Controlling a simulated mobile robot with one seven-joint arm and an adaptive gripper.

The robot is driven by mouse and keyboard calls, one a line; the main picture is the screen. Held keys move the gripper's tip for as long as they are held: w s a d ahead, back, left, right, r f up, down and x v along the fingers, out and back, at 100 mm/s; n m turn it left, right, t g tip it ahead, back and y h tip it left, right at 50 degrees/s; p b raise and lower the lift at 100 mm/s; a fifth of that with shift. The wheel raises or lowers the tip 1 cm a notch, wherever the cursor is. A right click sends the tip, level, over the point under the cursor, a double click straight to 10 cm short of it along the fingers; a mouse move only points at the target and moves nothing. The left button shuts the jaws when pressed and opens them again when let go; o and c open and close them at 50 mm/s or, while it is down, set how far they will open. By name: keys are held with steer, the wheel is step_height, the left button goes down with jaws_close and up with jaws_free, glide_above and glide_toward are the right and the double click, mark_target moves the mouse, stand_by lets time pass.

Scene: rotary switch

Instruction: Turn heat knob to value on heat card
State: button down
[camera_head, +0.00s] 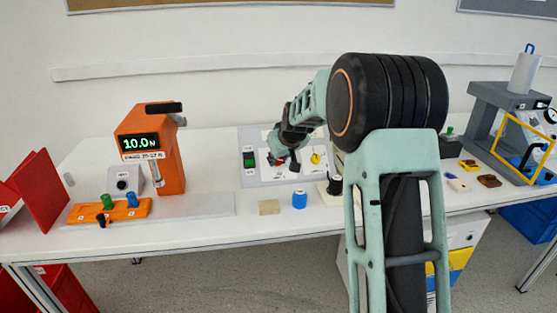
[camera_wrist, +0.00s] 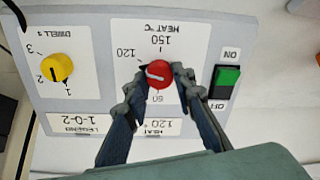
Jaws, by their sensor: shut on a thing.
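The red heat knob (camera_wrist: 158,74) sits on the white control panel (camera_wrist: 190,105), which appears upside down in the wrist view. Its white pointer mark lies toward the left, near the side of the 120 label (camera_wrist: 126,53). The labels 150 and 60 also show around it. The heat card (camera_wrist: 158,127) reads 120°. My gripper (camera_wrist: 159,75) is shut on the red knob, one finger on each side. In the head view my gripper (camera_head: 277,155) is at the panel (camera_head: 250,179), largely hiding the knob.
A yellow dwell knob (camera_wrist: 56,68) and a green ON/OFF switch (camera_wrist: 227,80) flank the heat knob. On the bench stand an orange device (camera_head: 165,175) reading 10.0, a blue cylinder (camera_head: 299,200) and a grey stand (camera_head: 510,110).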

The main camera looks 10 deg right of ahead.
steer(key=shift+m, duration=1.3)
steer(key=c, duration=1.6)
jaws_free()
steer(key=v, duration=1.2)
steer(key=shift+r, duration=0.1)
